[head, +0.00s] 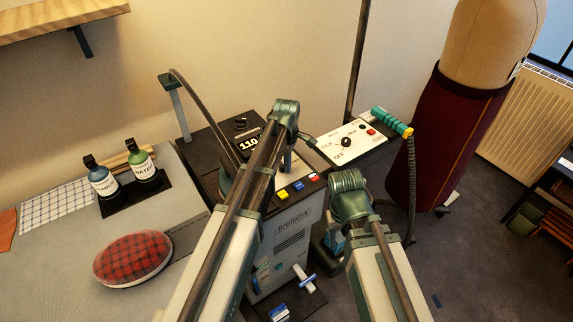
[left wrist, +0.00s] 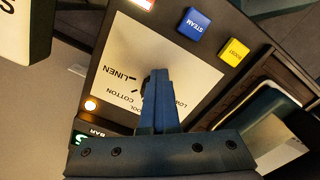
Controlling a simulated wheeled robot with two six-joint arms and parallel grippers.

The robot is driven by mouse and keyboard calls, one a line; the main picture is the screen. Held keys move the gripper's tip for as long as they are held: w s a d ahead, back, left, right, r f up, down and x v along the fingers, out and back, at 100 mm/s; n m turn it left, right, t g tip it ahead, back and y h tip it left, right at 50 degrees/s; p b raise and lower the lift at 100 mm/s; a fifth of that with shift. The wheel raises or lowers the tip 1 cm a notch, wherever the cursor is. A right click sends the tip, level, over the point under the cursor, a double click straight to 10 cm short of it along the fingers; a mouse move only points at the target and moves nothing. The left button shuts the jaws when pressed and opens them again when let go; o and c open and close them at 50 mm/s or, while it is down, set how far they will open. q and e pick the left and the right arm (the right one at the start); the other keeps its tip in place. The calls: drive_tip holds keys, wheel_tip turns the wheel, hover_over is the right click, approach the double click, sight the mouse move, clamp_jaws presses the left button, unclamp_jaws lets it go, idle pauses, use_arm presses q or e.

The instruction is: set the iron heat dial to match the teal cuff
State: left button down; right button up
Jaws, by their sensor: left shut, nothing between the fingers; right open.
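The ironing station's dial panel (left wrist: 128,62) fills the middle of the left wrist view, with LINEN and COTTON printed upside down and other labels partly covered. My left gripper (left wrist: 158,80) is shut and empty, its fingertips over the dial; the dial is mostly hidden behind them, so its setting and any contact cannot be told. In the head view the left gripper (head: 287,163) is over the station, covering most of that panel. A teal ribbed grip (head: 388,121) lies at the back right; I cannot tell whether it is the cuff. My right gripper (head: 332,240) hangs low right of the station.
A lit display (head: 249,143) reads about 110. Yellow, blue and red buttons (head: 298,186) line the station's front edge. A second white control panel (head: 347,143) stands to the right. A maroon-skirted dress form (head: 440,140) stands behind.

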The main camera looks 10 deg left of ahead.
use_arm(q)
drive_tip(key=shift+w+a, duration=0.35)
drive_tip(key=shift+a, duration=0.2)
drive_tip(key=c, duration=1.5)
unclamp_jaws()
drive_tip(key=shift+c, duration=0.2)
drive_tip(key=o, duration=1)
drive_tip(key=shift+a, duration=0.1)
drive_tip(key=shift+o, duration=0.2)
drive_tip(key=shift+s+d, duration=0.15)
drive_tip(key=shift+d, duration=0.05)
wheel_tip(320, 180, up, 14)
drive_tip(key=s+d+p, duration=0.1)
drive_tip(key=p, duration=1.3)
drive_tip(key=shift+s+d, duration=0.15)
drive_tip(key=shift+s, duration=0.05)
